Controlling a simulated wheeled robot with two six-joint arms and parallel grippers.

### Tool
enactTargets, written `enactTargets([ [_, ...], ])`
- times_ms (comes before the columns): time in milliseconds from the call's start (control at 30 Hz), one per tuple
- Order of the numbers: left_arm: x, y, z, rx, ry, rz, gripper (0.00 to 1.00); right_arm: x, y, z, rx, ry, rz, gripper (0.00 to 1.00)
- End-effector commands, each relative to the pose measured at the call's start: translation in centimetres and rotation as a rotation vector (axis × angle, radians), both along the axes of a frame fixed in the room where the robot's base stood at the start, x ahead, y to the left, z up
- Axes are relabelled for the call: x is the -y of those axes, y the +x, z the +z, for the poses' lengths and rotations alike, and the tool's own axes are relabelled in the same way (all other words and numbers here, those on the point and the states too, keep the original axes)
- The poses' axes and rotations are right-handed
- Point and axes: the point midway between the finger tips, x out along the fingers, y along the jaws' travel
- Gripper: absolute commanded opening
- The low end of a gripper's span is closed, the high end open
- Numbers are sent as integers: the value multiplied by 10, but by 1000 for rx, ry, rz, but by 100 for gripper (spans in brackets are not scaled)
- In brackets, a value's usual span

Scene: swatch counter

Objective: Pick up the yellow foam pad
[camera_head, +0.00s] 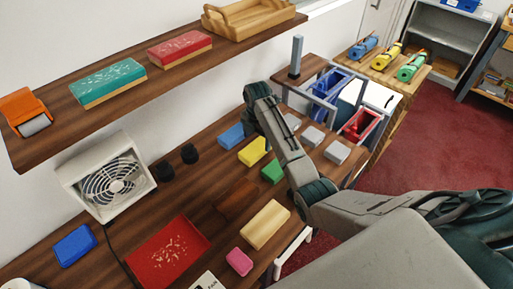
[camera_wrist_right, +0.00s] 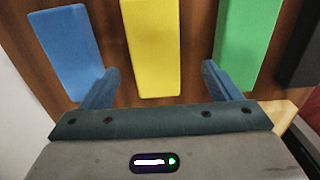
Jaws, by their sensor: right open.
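The yellow foam pad (camera_head: 252,152) lies on the dark wood counter between a blue pad (camera_head: 231,136) and a green pad (camera_head: 271,171). In the right wrist view the yellow pad (camera_wrist_right: 152,45) runs upright in the picture between the two fingers of my right gripper (camera_wrist_right: 161,72). The fingers are open and apart, one on each side, with gaps to the pad. In the head view my right arm reaches over the counter beside the pads and partly hides that area. My left gripper is not in view.
In the wrist view the blue pad (camera_wrist_right: 67,50) is close to the left finger and the green pad (camera_wrist_right: 247,40) close to the right one. Grey pads (camera_head: 337,152), a cream block (camera_head: 265,224) and a red tray (camera_head: 168,252) are also on the counter. A shelf (camera_head: 150,92) hangs above.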

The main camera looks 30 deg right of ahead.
Motion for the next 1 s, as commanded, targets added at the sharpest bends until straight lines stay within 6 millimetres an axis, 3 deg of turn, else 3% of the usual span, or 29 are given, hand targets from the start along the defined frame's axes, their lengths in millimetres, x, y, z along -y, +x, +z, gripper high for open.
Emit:
enactTargets([
  [167, 0, 0, 10, -1, 0, 0, 92, 0, 1, -11, -2, 0, 0, 84],
  [333, 0, 16, 25, 20, -1, -1, 92, 1, 3, -33, -3, 1, 0, 84],
  [500, 0, 23, 28, 31, -1, -1, 92, 1, 3, -53, 0, 1, 1, 84],
  [767, 0, 13, 26, 17, 0, 0, 92, 1, 3, -56, 2, 1, 1, 84],
  [1000, 0, 12, 26, 16, 0, 0, 92, 1, 3, -56, 1, 0, 1, 36],
])
